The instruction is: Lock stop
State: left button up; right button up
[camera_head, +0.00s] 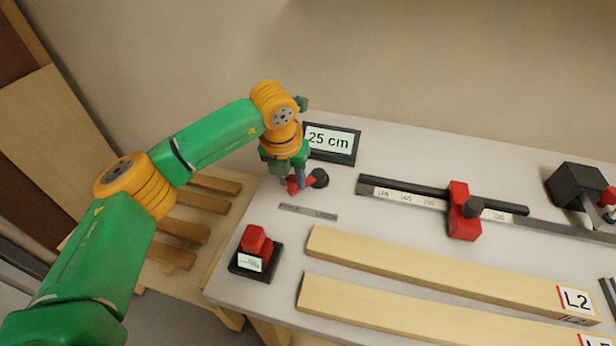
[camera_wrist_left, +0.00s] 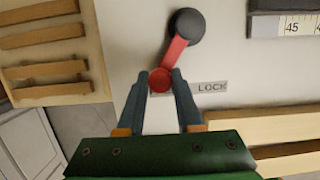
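A lock lever with a red arm (camera_wrist_left: 176,52), a black round pivot (camera_wrist_left: 186,27) and a red knob (camera_wrist_left: 160,80) sits on the bench; the pivot also shows in the head view (camera_head: 319,178). A plate reading LOCK (camera_wrist_left: 211,87) lies beside the knob, and shows in the head view (camera_head: 308,212). The red stop (camera_head: 461,220) with a dark knob sits on the scaled rail (camera_head: 400,194). My right gripper is not in view.
A sign reading 25 cm (camera_head: 331,141) stands behind the lever. A red block on a black base (camera_head: 257,263) is at the front left. Wooden bars (camera_head: 420,268) lie in front of the rail. A black device (camera_head: 576,190) stands at the right.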

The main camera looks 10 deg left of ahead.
pick_arm(q)
jog(key=shift+d, duration=0.1)
jog(key=shift+s+d, duration=0.5)
jog(key=shift+d, duration=0.35)
jog(key=shift+s+d+b, duration=0.25)
jog(key=shift+d+b, duration=0.05)
jog(key=shift+d, duration=0.75)
